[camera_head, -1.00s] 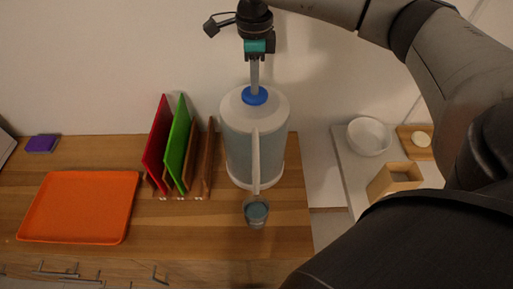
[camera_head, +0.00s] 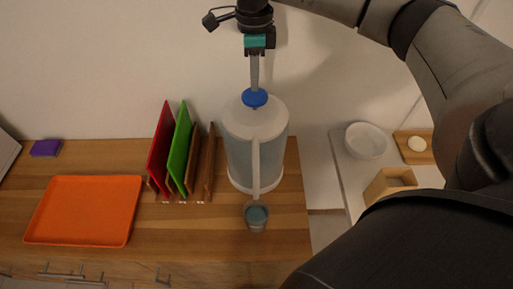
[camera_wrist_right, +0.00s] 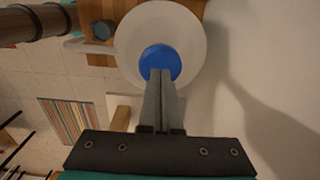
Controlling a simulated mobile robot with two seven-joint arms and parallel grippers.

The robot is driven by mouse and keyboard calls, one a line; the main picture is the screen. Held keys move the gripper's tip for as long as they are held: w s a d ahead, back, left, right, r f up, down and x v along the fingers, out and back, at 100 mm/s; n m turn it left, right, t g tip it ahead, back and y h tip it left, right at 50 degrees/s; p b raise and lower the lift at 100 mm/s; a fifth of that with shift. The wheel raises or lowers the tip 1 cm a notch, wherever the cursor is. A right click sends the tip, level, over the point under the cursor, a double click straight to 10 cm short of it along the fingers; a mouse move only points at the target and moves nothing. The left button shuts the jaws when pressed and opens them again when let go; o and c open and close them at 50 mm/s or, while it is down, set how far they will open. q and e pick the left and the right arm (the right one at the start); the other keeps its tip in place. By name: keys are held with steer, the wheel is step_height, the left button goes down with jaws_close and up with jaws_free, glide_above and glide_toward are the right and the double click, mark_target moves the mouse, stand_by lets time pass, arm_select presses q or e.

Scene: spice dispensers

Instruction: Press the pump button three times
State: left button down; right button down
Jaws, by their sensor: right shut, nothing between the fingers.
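A white water dispenser (camera_head: 255,150) with a clear bluish body stands upright at the right end of the wooden counter. Its round blue pump button (camera_head: 254,98) sits raised above the lid. My right gripper (camera_head: 254,87) is shut, empty and points down with its fingertips at the top of the button; I cannot tell whether they touch. In the right wrist view, the closed fingers (camera_wrist_right: 161,78) overlap the button (camera_wrist_right: 160,60). A small cup (camera_head: 256,217) with bluish contents stands in front of the dispenser, below the spout. My left gripper is not in view.
An orange tray (camera_head: 83,211) lies on the left of the counter. Red (camera_head: 161,145) and green (camera_head: 180,146) boards stand in a rack left of the dispenser. A purple block (camera_head: 46,148) lies behind the tray. A white bowl (camera_head: 366,141) is on the right-hand surface.

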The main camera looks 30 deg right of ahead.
stand_by(0.4)
step_height(320, 180, up, 6)
steer(key=p, duration=0.4)
stand_by(0.4)
